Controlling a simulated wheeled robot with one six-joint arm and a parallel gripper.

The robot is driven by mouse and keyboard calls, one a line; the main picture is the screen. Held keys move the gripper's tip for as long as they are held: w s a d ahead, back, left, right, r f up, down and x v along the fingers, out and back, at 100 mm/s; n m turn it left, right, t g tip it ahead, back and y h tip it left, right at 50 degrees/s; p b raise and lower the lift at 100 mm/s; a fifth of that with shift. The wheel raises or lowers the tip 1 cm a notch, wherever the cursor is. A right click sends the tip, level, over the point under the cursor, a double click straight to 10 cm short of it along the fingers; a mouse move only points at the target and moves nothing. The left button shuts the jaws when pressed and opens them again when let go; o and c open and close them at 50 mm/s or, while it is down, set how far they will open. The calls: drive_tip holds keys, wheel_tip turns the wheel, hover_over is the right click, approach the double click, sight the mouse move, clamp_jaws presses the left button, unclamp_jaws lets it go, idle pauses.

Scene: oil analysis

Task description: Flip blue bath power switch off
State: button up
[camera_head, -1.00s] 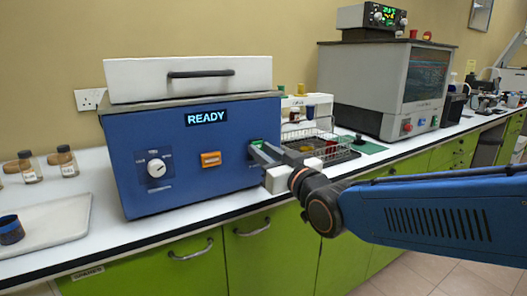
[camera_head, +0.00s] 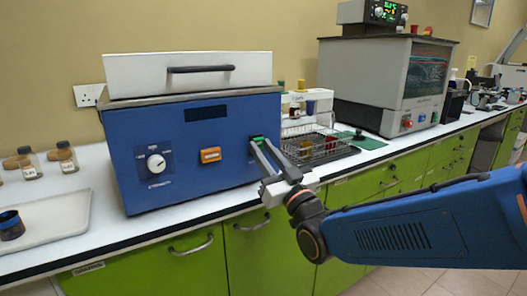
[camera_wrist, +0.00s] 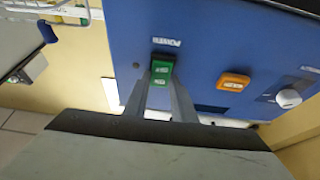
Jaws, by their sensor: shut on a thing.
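The blue bath (camera_head: 190,185) stands on the bench at the left in the head view. Its display (camera_head: 206,112) is dark. Its green power switch (camera_wrist: 161,70) is on the front panel under a "POWER" label in the wrist view and shows at the right of the panel in the head view (camera_head: 257,138). My gripper (camera_wrist: 161,82) is at the switch, with one finger on each side of it, shut on it. The switch's exact tilt is hard to tell.
An orange switch (camera_head: 210,155) and a white dial (camera_head: 156,164) are on the same panel. A wire rack (camera_head: 322,146) stands close to the right of the bath. A white tray (camera_head: 62,222) lies at the left. A grey machine (camera_head: 385,85) stands further right.

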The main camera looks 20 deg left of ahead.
drive_tip(key=o, duration=1.1)
drive_tip(key=shift+c, duration=0.2)
drive_tip(key=v, duration=1.2)
drive_tip(key=shift+w+d, duration=0.1)
